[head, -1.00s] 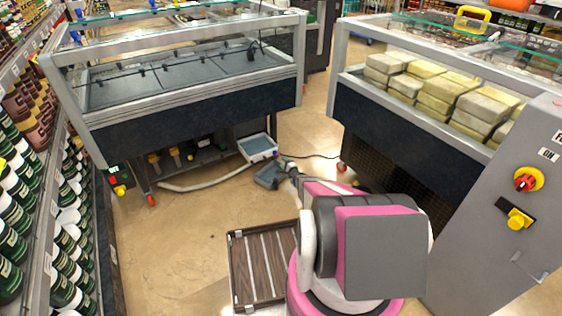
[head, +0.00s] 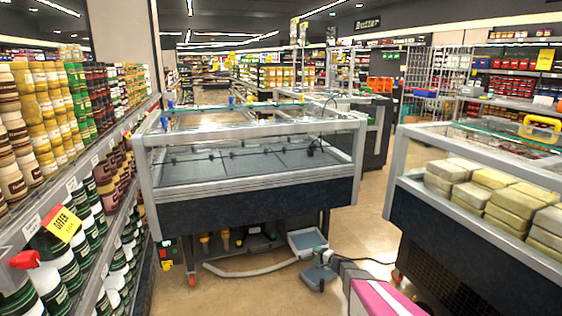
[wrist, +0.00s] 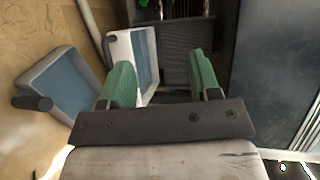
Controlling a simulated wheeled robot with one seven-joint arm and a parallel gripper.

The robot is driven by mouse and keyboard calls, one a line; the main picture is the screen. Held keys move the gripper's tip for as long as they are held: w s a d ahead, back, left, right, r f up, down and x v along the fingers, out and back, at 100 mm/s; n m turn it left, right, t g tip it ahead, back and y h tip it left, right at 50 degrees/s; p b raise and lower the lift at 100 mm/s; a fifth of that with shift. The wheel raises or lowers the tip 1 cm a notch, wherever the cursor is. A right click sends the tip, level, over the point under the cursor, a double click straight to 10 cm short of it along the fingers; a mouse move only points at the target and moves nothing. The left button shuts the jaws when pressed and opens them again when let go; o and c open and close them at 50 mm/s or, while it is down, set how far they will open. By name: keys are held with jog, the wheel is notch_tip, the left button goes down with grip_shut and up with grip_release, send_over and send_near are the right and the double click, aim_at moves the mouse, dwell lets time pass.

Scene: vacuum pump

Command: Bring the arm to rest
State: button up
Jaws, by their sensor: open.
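My gripper (wrist: 160,84) is open in the wrist view, with its two green fingers apart and nothing between them. In the head view my pink and grey arm reaches in from the bottom edge, and its fingers are too small to make out. Ahead of the fingers is a light tray with a blue-grey inside (wrist: 145,52), which also shows in the head view (head: 307,241). A blue-grey box with a dark handle (wrist: 62,82) lies to the left of the fingers, apart from them. It shows on the floor in the head view (head: 318,277).
A glass-topped chiller cabinet (head: 260,193) stands ahead, with a pale hose (head: 245,272) on the floor before it. A second cabinet (head: 475,255) holding wrapped blocks (head: 510,207) stands right. Stocked shelves (head: 72,190) line the left. Some floor lies open between the cabinets.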

jog(key=s+a+r+n+g, duration=0.55)
jog(key=s+r, duration=0.35)
jog(key=s, duration=0.2)
jog(key=s+d+r+n+g+h, duration=0.2)
jog(key=s+r+h, duration=0.3)
jog(key=s, duration=0.8)
jog(key=s+d+r+n+g+h, duration=0.1)
jog(key=s+r+g+h, duration=0.3)
jog(key=s+r, duration=0.6)
jog(key=s+d+h, duration=0.1)
jog(key=s+h, duration=0.1)
jog(key=s, duration=0.1)
jog(key=shift+d+n, duration=0.3)
jog(key=shift+n, duration=0.05)
